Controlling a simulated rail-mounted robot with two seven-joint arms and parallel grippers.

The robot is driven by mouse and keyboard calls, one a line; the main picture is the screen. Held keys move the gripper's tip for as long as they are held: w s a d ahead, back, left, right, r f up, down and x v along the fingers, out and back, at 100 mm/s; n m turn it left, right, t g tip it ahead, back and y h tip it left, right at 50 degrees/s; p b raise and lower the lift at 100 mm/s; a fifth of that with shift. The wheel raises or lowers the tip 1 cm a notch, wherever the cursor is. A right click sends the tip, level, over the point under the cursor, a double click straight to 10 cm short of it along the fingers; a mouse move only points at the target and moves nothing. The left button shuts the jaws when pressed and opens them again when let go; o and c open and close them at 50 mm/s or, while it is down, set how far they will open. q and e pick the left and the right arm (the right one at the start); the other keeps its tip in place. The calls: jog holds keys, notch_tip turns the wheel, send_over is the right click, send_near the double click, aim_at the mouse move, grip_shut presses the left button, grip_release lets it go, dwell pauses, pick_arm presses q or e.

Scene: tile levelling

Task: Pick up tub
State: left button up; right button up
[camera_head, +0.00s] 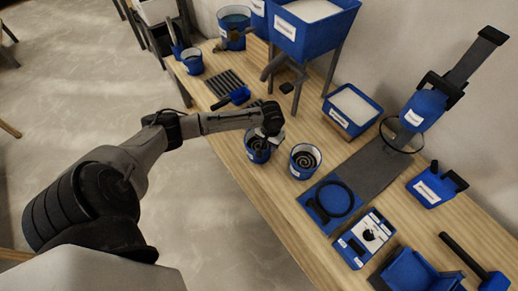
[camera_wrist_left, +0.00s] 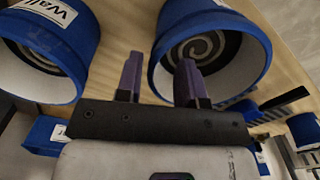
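Two round blue tubs with white inner walls and a dark spiral inside stand on the wooden bench: a left tub (camera_head: 250,155) and a right tub (camera_head: 304,171). My left gripper (camera_head: 271,139) is over the left tub and hides part of its rim. In the left wrist view, my left gripper (camera_wrist_left: 160,80) shows two purple fingers set apart with nothing between them but bench and tub rim. One finger overlaps the opening of the near tub (camera_wrist_left: 245,45); the other is outside it. Depth and contact cannot be told. A labelled tub (camera_wrist_left: 85,25) is to the left. My right gripper is not in view.
A blue plate with a black ring (camera_head: 312,212), a labelled box (camera_head: 365,238) and a white-filled tray (camera_head: 352,105) lie nearby. A grate (camera_head: 225,83) and larger bucket (camera_head: 235,17) are farther back.

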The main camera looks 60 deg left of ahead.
aim_at(269, 153)
pick_arm(q)
notch_tip(269, 153, down, 4)
jog(key=shift+f+b, duration=0.1)
jog(key=shift+b, duration=0.7)
jog(key=shift+c, duration=0.5)
grip_shut()
